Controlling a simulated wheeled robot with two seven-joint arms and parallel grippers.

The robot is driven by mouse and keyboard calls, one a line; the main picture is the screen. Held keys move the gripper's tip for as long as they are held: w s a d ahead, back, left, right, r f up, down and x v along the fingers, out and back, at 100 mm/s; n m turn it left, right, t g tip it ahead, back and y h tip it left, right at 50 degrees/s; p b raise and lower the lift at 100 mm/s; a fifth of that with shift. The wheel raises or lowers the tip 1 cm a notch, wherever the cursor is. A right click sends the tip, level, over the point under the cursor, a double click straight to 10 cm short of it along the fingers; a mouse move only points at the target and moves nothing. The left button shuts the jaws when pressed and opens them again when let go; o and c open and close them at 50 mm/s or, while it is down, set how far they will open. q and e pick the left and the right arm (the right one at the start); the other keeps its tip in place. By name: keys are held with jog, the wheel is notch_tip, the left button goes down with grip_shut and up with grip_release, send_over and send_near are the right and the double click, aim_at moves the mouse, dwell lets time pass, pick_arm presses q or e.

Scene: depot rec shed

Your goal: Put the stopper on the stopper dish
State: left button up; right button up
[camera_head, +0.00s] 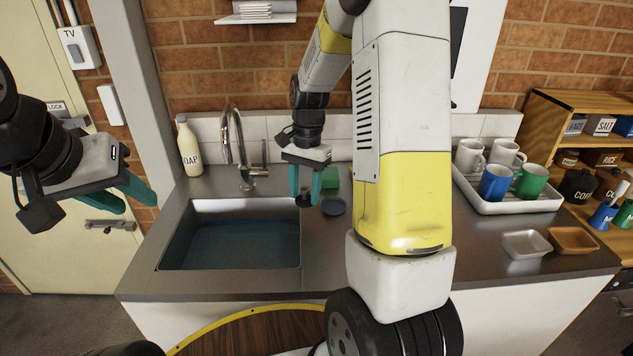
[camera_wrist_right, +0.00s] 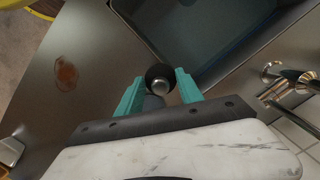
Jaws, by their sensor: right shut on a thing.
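The stopper (camera_head: 303,201) is a small dark round piece between the fingertips of my right gripper (camera_head: 306,194). In the right wrist view the stopper (camera_wrist_right: 160,78) shows a black rim and a grey knob, with the teal fingers of my right gripper (camera_wrist_right: 160,88) on both sides. The stopper dish (camera_head: 334,206) is a small round blue dish on the counter, just right of the gripper. I cannot tell whether the stopper touches the counter. My left gripper (camera_head: 138,203) is open and empty, left of the sink.
The sink (camera_head: 230,245) with bluish water is left of my right gripper, the tap (camera_head: 236,150) behind it. A green sponge (camera_head: 330,177) lies behind the dish. A soap bottle (camera_head: 188,148) and a mug tray (camera_head: 510,206) stand further out. A brown stain (camera_wrist_right: 66,73) marks the counter.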

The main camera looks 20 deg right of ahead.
jog(key=w+d, duration=0.1)
jog(key=d, duration=0.5)
jog(key=w+d+f, duration=0.1)
jog(key=d, duration=0.2)
jog(key=shift+w, duration=0.35)
jog(key=shift+f, duration=1.7)
jog(key=shift+f, duration=0.55)
jog(key=o, duration=1.4)
